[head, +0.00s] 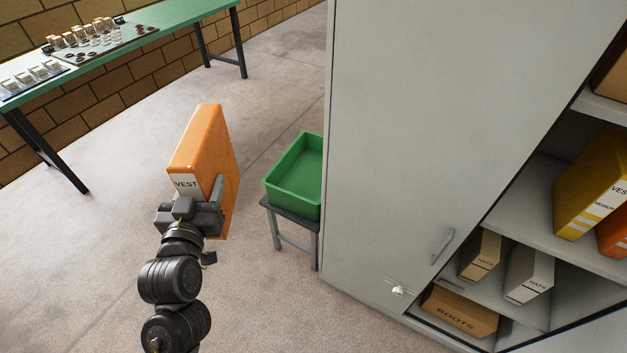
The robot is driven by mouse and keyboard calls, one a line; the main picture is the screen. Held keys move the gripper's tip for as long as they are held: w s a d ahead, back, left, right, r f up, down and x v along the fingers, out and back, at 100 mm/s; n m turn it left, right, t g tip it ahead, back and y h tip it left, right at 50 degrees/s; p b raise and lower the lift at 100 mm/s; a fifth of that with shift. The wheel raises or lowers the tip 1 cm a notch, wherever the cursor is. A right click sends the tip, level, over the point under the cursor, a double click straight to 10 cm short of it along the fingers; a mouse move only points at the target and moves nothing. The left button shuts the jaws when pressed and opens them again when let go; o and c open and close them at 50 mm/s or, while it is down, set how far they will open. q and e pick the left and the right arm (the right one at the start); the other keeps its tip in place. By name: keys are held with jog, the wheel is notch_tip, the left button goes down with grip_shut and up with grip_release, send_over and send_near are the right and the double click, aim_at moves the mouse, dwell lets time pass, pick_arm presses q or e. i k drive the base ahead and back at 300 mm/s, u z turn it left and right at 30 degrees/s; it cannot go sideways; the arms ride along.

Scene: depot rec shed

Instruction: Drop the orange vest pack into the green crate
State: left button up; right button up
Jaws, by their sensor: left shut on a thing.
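The orange vest pack (202,150) is a tall box with a white label reading VEST. My left gripper (212,198) is shut on its lower part and holds it upright in the air, over the floor as seen here. The green crate (294,178) stands to the right of the pack on a small grey stool. The part of the crate that shows inside is empty; its right side is hidden behind the cabinet door. The pack and the crate are apart. My right gripper is not in view.
A large grey cabinet door (430,110) stands close to the crate's right. Shelves at the right hold a yellow pack (585,190), two HATS boxes and a BOOTS box (458,311). A green table (165,18) with game pieces stands at the back left. The floor between is clear.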

aim_at(304, 179)
jog(key=u, duration=1.35)
jog(key=i, duration=4.05)
jog(key=z, duration=5.4)
